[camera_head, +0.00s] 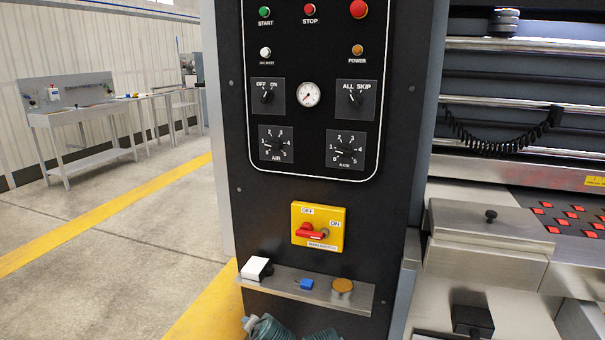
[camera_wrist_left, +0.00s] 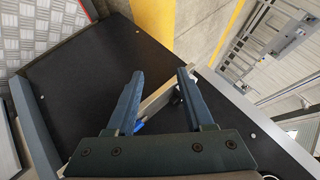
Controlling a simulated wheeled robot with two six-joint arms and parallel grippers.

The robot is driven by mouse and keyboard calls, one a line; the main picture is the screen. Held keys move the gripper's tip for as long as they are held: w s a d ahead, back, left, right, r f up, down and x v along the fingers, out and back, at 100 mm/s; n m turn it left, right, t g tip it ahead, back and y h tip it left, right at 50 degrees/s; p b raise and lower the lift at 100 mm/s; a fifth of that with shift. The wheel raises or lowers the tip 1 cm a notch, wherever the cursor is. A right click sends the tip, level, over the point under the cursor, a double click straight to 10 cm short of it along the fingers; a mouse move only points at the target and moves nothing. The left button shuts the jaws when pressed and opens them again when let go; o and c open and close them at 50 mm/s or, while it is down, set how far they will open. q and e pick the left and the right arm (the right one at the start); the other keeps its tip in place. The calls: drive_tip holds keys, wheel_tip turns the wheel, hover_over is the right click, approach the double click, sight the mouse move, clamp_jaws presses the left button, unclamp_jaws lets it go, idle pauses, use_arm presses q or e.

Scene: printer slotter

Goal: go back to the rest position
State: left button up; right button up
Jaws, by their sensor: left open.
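In the left wrist view my left gripper (camera_wrist_left: 160,73) is open, its two dark blue fingers well apart with nothing held between them. Beyond the fingers are the narrow metal ledge (camera_wrist_left: 157,99) and the black panel face. A small blue piece shows beside the left finger. In the head view only dark teal parts show at the bottom edge, below the ledge (camera_head: 322,294); I cannot make out fingertips there. My right gripper is in neither view.
The black control panel (camera_head: 222,120) has knobs, a gauge and a yellow switch box (camera_head: 318,226) with a red handle. A white block (camera_head: 255,268), a blue piece (camera_head: 306,284) and an orange disc (camera_head: 342,286) are on the ledge. Machine rollers stand right; open floor lies left.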

use_arm(q)
drive_tip(key=s+d+f+n+g+h, duration=0.1)
drive_tip(key=s+d+f+g, duration=0.25)
drive_tip(key=s, duration=0.45)
drive_tip(key=s+d+f+n+g+h, duration=0.1)
drive_tip(key=s+d+f+g+h, duration=0.25)
drive_tip(key=s, duration=0.55)
wheel_tip(320, 180, up, 28)
drive_tip(key=g+y+p, duration=0.1)
drive_tip(key=g+p, duration=0.1)
drive_tip(key=p, duration=2.6)
drive_tip(key=shift+s+a+p, duration=0.15)
drive_tip(key=shift+s+p, duration=0.15)
drive_tip(key=shift+s, duration=0.05)
drive_tip(key=shift+y, duration=0.25)
